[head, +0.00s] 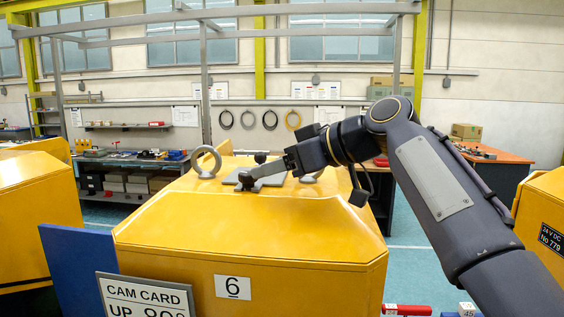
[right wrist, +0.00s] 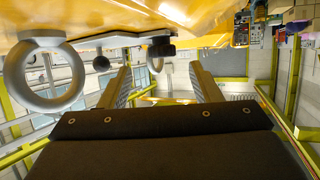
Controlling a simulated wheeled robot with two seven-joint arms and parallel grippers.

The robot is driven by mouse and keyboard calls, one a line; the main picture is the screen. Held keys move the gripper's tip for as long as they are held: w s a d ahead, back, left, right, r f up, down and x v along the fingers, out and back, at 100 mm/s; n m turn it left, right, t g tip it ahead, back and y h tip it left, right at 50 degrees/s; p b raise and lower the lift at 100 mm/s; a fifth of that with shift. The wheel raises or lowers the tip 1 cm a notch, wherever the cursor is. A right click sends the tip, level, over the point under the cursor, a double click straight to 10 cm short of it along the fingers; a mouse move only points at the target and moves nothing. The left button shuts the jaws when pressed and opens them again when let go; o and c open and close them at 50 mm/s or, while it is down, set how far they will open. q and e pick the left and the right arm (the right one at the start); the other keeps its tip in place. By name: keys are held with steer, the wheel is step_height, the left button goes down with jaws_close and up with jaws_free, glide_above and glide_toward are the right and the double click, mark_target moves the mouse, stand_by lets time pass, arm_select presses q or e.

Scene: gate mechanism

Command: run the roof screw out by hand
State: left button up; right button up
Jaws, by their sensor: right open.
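The yellow machine roof (head: 190,205) fills the middle of the head view. A dark knob, likely the roof screw (head: 245,180), stands on a grey plate on the roof, at the tips of my right gripper (head: 254,180). A second dark knob (head: 260,157) stands farther back. In the right wrist view the roof is at the top. My right gripper (right wrist: 162,78) is open there, its two fingers apart. The nearer knob (right wrist: 162,50) shows in line with the gap, the other knob (right wrist: 139,55) beside it. I cannot tell whether the fingers straddle the knob. My left gripper is out of view.
A grey lifting ring (head: 206,162) stands left of the plate. Another ring (right wrist: 45,68), close to the gripper, is partly hidden behind my arm in the head view. A grey frame (head: 205,85) rises behind the roof. Yellow housings (head: 37,215) flank it.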

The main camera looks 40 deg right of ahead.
mark_target(248, 173)
steer(key=x, duration=0.7)
steer(key=shift+a, duration=0.15)
